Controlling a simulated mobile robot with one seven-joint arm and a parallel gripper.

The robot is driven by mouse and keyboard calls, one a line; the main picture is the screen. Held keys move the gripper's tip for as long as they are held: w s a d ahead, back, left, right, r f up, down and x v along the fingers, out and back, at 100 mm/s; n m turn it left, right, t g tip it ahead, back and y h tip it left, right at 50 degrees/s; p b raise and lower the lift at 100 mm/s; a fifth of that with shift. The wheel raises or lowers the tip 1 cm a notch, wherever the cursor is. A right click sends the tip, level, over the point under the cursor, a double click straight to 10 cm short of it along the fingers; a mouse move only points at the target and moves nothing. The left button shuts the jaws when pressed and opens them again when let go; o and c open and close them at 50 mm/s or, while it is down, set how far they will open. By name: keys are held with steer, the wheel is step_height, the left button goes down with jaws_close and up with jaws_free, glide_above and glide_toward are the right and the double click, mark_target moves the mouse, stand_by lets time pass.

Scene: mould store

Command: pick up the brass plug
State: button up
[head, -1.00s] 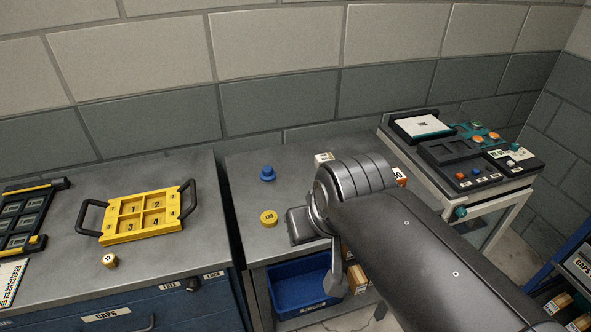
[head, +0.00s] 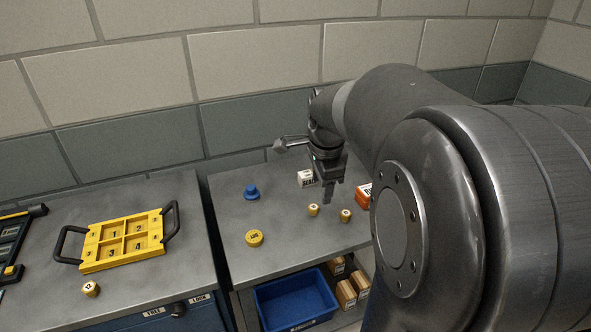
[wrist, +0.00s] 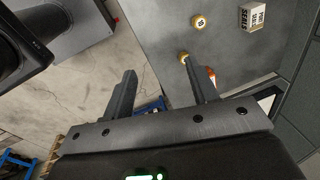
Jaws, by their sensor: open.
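Two small brass-coloured plugs with pale marked tops stand on the right-hand grey bench: a left one (head: 313,210) and a right one (head: 345,215). A similar plug (head: 90,289) stands on the left bench, in front of the yellow tray. I cannot tell which one is meant. My gripper (head: 330,188) points down above the right bench, just behind the two plugs, open and empty. In the wrist view one plug (wrist: 199,21) lies clear beyond my gripper (wrist: 160,70); another (wrist: 184,57) shows beside the right fingertip, partly hidden by it.
A white seals box (head: 306,178) and an orange box (head: 363,196) stand close to my gripper. A blue knobbed piece (head: 251,192) and a yellow disc (head: 254,238) are further left. The yellow tray (head: 122,257) is on the left bench. A blue bin (head: 294,300) sits below.

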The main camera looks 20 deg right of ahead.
steer(key=w+d+f+m+g, duration=0.1)
steer(key=w+d+f+m, duration=0.2)
steer(key=d+f+m, duration=0.25)
steer(key=w+d+f+m+g, duration=0.1)
steer(key=w+d+f+m, duration=0.3)
steer(key=d+m, duration=0.25)
glide_above(347, 213)
steer(key=shift+y, duration=0.4)
steer(key=f, duration=0.5)
steer(key=shift+s+a+f, duration=0.15)
steer(key=shift+a+f, duration=0.15)
steer(key=shift+a, duration=0.05)
steer(key=f, duration=0.5)
steer(key=shift+d, duration=0.25)
steer(key=c, duration=1.1)
